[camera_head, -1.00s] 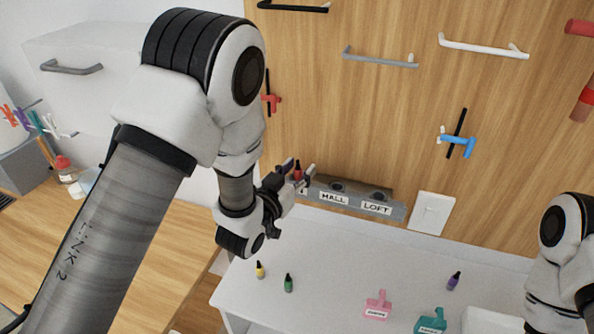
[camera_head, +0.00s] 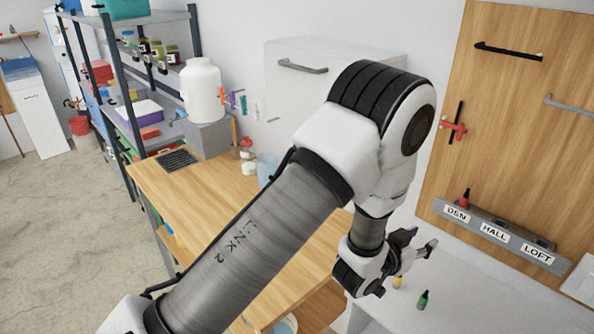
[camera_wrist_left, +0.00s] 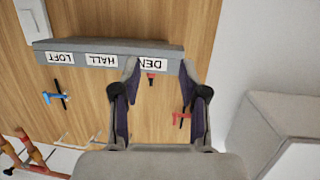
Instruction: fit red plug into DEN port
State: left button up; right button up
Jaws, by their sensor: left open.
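The red plug (camera_head: 464,199) stands upright at the DEN end of the grey port rail (camera_head: 482,219), seated in or on the DEN port; its lower end is hidden. The DEN label (camera_head: 457,214) is just below it. In the upside-down left wrist view, the red plug (camera_wrist_left: 151,80) shows between the fingers, beyond them, by the DEN label (camera_wrist_left: 152,65). My left gripper (camera_head: 422,241) is open and empty, apart from the plug, to the left of and below the rail in the head view. My right gripper is not in view.
A yellow plug (camera_head: 398,282) and a green plug (camera_head: 423,300) stand on the white surface below the rail. HALL (camera_head: 494,233) and LOFT (camera_head: 538,254) labels mark the other ports. A red valve handle (camera_head: 454,127) and bar handles project from the wooden panel.

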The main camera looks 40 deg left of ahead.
pick_arm(q)
jog(key=s+a+f+g, duration=0.1)
jog(key=s+f+g, duration=0.1)
jog(key=s+f, duration=0.2)
jog(key=s+a+f+g+y, duration=0.1)
jog(key=s+f+g, duration=0.1)
jog(key=s+f, duration=0.2)
jog(key=s+a+f+n+g, duration=0.1)
jog(key=s+f+g, duration=0.1)
jog(key=f, duration=0.6)
jog(key=shift+s+a+f+y, duration=0.1)
jog(key=shift+s+a+y, duration=0.05)
jog(key=shift+s, duration=0.3)
jog(key=shift+s+a+y, duration=0.1)
jog(key=shift+s+y, duration=0.05)
jog(key=shift+s, duration=0.3)
jog(key=s+f+g, duration=0.3)
jog(key=s, duration=0.5)
jog(key=s+a+f+g, duration=0.1)
jog(key=s+f+g, duration=0.2)
jog(key=s, duration=0.5)
jog(key=s+a+f+n+g, duration=0.1)
jog(key=s+f+g, duration=0.2)
jog(key=s+f, duration=0.2)
jog(key=s, duration=0.3)
jog(key=shift+s+a+y, duration=0.15)
jog(key=shift+a+y, duration=0.1)
jog(key=shift+y, duration=0.15)
